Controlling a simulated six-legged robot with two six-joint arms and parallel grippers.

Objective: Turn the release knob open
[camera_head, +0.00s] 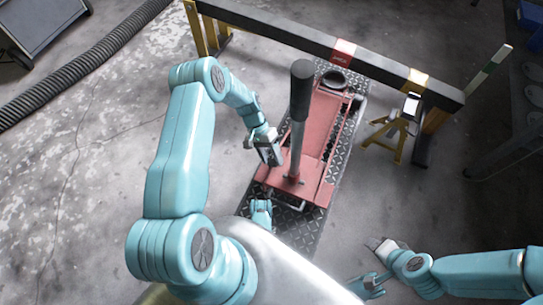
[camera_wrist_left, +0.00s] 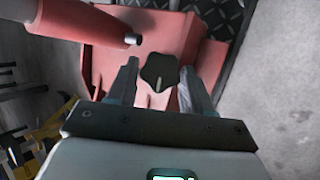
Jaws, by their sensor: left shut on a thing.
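The release knob (camera_wrist_left: 157,70) is a black star-shaped knob on the red floor jack (camera_head: 328,120), which also shows in the left wrist view (camera_wrist_left: 110,62). My left gripper (camera_head: 270,157) is at the jack's left side, beside the base of the upright handle (camera_head: 301,95). In the left wrist view, its two fingers (camera_wrist_left: 160,80) stand on either side of the knob and are shut on it. In the head view the gripper hides the knob. My right gripper (camera_head: 382,249) is low on the right, away from the jack, and its jaws are too small to read.
The jack lies on a dark tread-plate mat (camera_head: 348,150). A long black beam (camera_head: 290,35) with yellow ends crosses above its far end. A yellow stand (camera_head: 395,130) is to the right. A black ribbed hose (camera_head: 95,63) lies at the left.

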